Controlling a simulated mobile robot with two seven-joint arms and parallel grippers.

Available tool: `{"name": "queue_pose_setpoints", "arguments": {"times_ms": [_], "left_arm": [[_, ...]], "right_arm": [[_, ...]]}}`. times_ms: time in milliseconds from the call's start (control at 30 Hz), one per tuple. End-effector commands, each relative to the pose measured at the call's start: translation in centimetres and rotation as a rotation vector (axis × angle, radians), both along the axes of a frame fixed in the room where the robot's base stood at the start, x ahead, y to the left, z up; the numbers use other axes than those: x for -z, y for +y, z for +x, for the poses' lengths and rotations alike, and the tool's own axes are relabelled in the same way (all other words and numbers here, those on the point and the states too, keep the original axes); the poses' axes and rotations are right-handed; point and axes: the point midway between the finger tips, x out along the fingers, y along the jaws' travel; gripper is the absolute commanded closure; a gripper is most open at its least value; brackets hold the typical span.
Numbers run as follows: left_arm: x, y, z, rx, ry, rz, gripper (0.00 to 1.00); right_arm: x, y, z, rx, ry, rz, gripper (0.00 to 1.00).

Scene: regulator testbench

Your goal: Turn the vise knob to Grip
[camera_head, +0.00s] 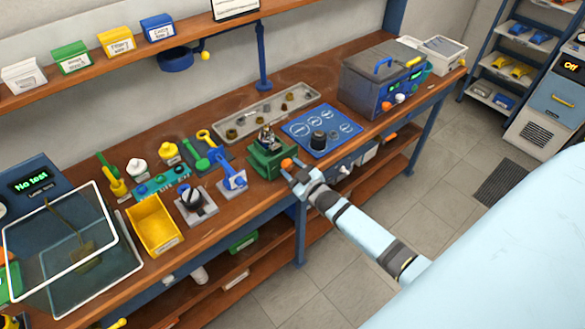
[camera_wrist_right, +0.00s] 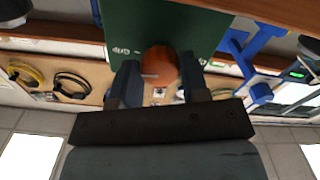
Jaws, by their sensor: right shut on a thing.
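The green vise (camera_head: 268,160) stands near the front edge of the bench, with a metal part held in its top. Its orange knob (camera_head: 287,163) is on the front side. My right gripper (camera_head: 293,170) reaches the knob from the front right. In the right wrist view, the orange knob (camera_wrist_right: 160,65) sits between the two fingers of my right gripper (camera_wrist_right: 158,80), against the vise's green face (camera_wrist_right: 150,28). The fingers are shut on the knob. My left gripper does not show.
A blue mat (camera_head: 340,123) with a dark cylinder lies right of the vise. A blue-handled fixture (camera_head: 232,182) stands close on the left. A metal tray (camera_head: 262,112) lies behind. A grey tank (camera_head: 375,85) stands further right. The floor in front is clear.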

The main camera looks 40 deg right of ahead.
Motion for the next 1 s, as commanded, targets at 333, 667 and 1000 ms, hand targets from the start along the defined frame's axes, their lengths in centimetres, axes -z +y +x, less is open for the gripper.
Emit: {"name": "queue_pose_setpoints", "arguments": {"times_ms": [333, 667, 1000], "left_arm": [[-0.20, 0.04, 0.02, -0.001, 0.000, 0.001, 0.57], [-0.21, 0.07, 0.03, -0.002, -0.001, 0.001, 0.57], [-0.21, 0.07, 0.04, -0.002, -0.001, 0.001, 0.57]], "right_arm": [[0.05, 0.03, -0.02, 0.000, 0.012, 0.143, 0.82], [0.06, 0.03, -0.02, 0.000, 0.015, 0.173, 0.82], [0.06, 0.04, -0.01, 0.000, 0.014, 0.172, 0.35]]}}
